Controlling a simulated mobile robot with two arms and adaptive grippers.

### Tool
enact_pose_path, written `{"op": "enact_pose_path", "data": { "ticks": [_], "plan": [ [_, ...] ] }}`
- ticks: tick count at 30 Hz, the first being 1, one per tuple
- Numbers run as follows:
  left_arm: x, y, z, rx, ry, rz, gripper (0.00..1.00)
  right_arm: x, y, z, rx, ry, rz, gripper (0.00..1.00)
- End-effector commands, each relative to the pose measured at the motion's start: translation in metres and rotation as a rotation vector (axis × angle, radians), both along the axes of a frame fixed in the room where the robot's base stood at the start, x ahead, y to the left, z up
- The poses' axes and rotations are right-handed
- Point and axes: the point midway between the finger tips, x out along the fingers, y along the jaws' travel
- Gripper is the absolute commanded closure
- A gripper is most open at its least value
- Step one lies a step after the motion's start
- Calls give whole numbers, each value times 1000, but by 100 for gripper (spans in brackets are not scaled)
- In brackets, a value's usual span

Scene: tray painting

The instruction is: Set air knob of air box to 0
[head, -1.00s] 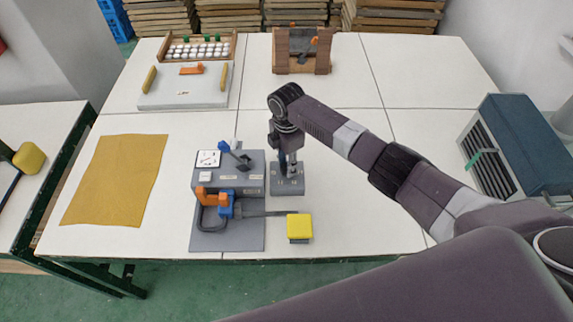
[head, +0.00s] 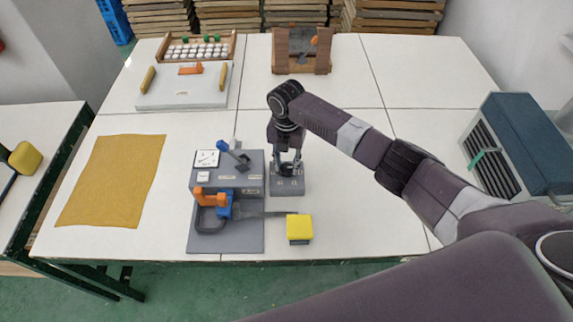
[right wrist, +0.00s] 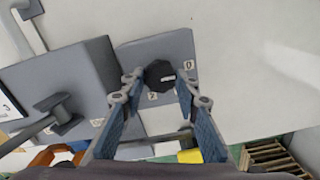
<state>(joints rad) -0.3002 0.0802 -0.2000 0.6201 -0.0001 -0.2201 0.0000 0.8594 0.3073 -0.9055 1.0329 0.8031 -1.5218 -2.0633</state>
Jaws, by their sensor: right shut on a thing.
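The air box (head: 290,187) is a small grey box on the white table, right of a larger grey machine. In the right wrist view, its sloping grey face (right wrist: 180,46) bears a dark round knob (right wrist: 160,72) with a white mark pointing right. A label reading 0 (right wrist: 189,64) is right of the knob; another label lies below it. My right gripper (head: 287,168) is over the box, and in the right wrist view its fingers (right wrist: 160,84) are shut on the knob from both sides. My left gripper is not in view.
The larger grey machine (head: 252,184) with a gauge, a blue-tipped lever and an orange handle stands close left. A yellow block (head: 299,228) is in front. A mustard cloth (head: 112,180) lies left. The table right of the air box is clear.

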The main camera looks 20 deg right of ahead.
Motion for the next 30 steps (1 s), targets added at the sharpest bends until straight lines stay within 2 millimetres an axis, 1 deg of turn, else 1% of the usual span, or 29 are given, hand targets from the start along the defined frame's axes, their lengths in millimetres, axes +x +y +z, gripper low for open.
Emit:
{"op": "enact_pose_path", "data": {
  "ticks": [1, 18, 19, 21, 23, 24, 30],
  "plan": [
    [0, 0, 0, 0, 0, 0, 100, 5, -1, 4, 0, -12, 9, 95],
    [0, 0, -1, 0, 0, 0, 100, 5, -1, 5, 0, -14, 40, 95],
    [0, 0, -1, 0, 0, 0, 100, 5, -1, 5, 0, -14, 40, 69],
    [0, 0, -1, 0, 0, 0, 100, 5, -1, 5, -1, -12, 40, 61],
    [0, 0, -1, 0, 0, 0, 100, 4, -1, 4, -1, -10, 40, 54],
    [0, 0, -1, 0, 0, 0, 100, 3, -1, 3, -1, -9, 40, 53],
    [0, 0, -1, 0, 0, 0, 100, 2, 0, 2, -1, -5, 40, 53]
  ]
}}
